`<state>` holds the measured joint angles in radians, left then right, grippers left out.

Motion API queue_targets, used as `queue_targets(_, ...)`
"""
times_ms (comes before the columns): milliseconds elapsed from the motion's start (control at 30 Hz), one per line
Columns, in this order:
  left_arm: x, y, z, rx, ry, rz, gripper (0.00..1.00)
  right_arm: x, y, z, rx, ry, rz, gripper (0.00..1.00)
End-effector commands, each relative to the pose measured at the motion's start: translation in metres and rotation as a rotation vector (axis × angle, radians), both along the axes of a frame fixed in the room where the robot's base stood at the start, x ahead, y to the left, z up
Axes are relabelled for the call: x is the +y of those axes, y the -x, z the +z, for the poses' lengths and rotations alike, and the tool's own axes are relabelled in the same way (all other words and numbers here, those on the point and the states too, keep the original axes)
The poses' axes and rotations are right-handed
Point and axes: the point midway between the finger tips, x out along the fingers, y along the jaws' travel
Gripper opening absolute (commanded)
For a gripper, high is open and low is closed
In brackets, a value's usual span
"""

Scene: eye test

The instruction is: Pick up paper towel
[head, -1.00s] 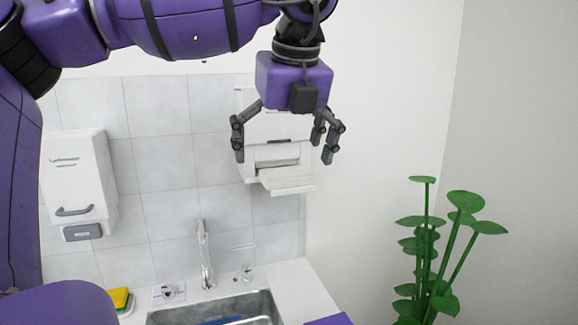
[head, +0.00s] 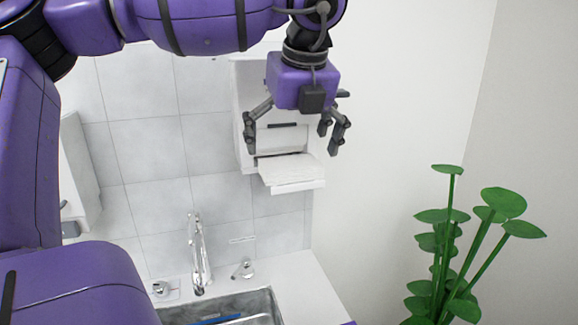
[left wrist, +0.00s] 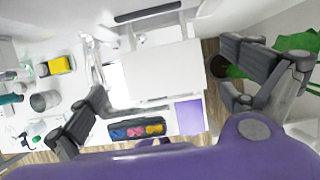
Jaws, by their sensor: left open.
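A white paper towel (head: 292,170) sticks out of the lower slot of a white wall dispenser (head: 250,160), lying over its open lip. In the left wrist view a broad white sheet, apparently the paper towel (left wrist: 160,75), lies below and between my fingers. My left gripper (head: 293,143) points down in front of the dispenser, with its fingers spread and nothing between them. Its fingertips appear just above the towel's level; I see no contact. The gripper also shows in the left wrist view (left wrist: 160,92). My right gripper is not in view.
A faucet (head: 198,255) and a metal sink (head: 262,302) are below the dispenser. Another white wall box (head: 80,175) is at left, partly hidden by my arm. A green plant (head: 440,240) stands at right. A yellow sponge (left wrist: 58,65) shows in the wrist view.

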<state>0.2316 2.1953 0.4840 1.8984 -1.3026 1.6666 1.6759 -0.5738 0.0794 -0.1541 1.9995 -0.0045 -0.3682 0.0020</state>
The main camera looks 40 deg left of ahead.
Motion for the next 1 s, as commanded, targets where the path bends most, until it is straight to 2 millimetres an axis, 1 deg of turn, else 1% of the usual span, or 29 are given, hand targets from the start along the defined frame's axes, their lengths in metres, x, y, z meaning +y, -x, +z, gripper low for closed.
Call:
queue_targets(100,0.005,-0.003,-0.016,0.002,0.001,-0.001,1.0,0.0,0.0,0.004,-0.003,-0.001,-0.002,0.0)
queue_targets(200,0.009,-0.006,-0.025,0.001,0.0,0.0,1.0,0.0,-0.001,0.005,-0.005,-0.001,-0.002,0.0)
queue_targets(300,0.01,-0.007,-0.029,-0.001,0.0,0.0,1.0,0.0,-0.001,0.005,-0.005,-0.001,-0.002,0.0)
queue_targets(467,0.01,-0.007,-0.029,-0.001,0.0,0.0,1.0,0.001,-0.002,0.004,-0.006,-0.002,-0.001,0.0)
queue_targets(500,0.01,-0.007,-0.029,-0.001,0.0,0.0,0.99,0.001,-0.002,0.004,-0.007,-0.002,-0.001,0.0)
queue_targets(667,0.01,-0.007,-0.029,-0.001,0.0,0.0,0.78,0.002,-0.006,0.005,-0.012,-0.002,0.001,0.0)
queue_targets(700,0.01,-0.007,-0.029,-0.001,0.0,0.0,0.75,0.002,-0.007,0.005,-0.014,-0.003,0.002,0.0)
queue_targets(1000,0.01,-0.007,-0.029,0.0,-0.001,0.0,0.75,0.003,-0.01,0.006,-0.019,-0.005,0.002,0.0)
